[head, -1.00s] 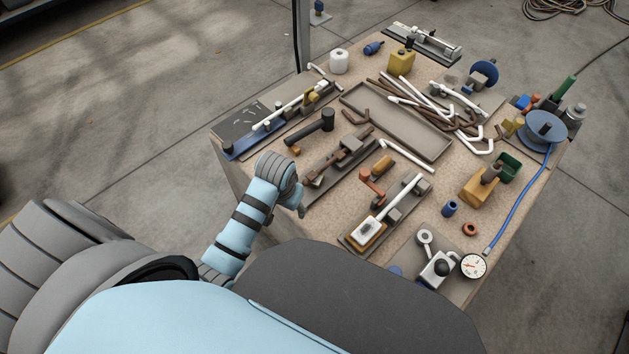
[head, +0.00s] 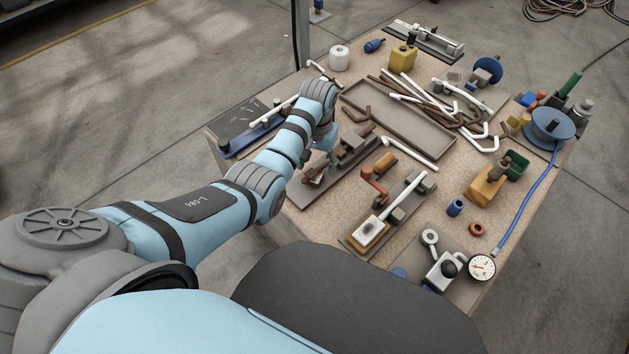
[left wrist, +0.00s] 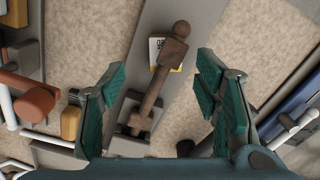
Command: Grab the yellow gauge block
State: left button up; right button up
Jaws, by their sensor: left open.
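In the left wrist view a yellow-edged block with a white face and dark digits (left wrist: 158,52) lies on a grey fixture plate (left wrist: 200,22), partly hidden under a brown rod with a knobbed end (left wrist: 160,75). A similar yellow block with a white top (head: 369,231) sits on the nearer fixture in the head view, beside a white pipe. My left gripper (left wrist: 161,68) is open and empty, its teal fingers apart on either side of the rod and numbered block in the picture. In the head view the left gripper (head: 327,150) is over the brown-rod fixture. My right gripper is not in view.
An orange-yellow block (head: 484,187) and a yellow box with a dark top (head: 403,60) stand farther off. A tray (head: 398,128) with pipes lies behind the fixtures. A red-brown crank (head: 372,187) and a pressure gauge (head: 482,267) are to the right.

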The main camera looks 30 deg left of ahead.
aim_at(315, 171)
pick_arm(q)
jog(key=f+b, duration=0.2)
jog(key=f, duration=0.3)
jog(key=shift+a+f+b, duration=0.15)
jog(key=shift+a+b, duration=0.2)
jog(key=shift+b, duration=0.05)
jog(key=shift+c, duration=0.2)
jog(key=shift+r, duration=0.2)
jog(key=c, duration=1.3)
